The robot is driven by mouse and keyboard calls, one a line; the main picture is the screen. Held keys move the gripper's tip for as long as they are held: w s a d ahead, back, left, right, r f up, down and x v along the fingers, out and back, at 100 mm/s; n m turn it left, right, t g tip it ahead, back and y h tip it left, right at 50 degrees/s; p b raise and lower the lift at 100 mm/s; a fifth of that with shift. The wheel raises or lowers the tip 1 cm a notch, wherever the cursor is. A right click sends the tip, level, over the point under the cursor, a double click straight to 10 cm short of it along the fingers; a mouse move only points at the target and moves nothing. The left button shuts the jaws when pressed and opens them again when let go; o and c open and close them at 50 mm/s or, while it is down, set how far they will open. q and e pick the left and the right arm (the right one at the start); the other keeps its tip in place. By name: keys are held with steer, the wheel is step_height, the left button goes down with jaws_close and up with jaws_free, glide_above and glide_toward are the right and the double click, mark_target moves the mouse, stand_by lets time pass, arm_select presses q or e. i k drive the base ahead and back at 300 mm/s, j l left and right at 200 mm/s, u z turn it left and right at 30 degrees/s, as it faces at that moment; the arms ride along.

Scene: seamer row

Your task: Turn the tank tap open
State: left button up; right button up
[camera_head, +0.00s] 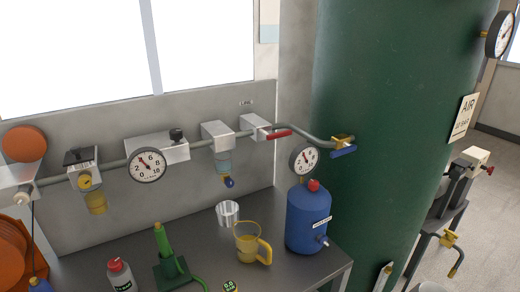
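The large green tank (385,120), with an "AIR" sign (464,118) on its side, stands right of centre. A brass tap with a blue handle (343,151) sits where the wall pipe meets the tank's left side. The handle tilts slightly up to the right; I cannot tell whether the tap is open or shut. A red lever (278,134) sits on the same pipe further left. Neither of my grippers is in view, and nothing touches the tap.
A blue canister (307,220) with a gauge (303,158) above it stands on the bench below the tap. A yellow jug (247,242), metal cup (228,213) and green tool (168,255) are also there.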

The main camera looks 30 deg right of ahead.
mark_target(313, 185)
steer(key=z, duration=1.4)
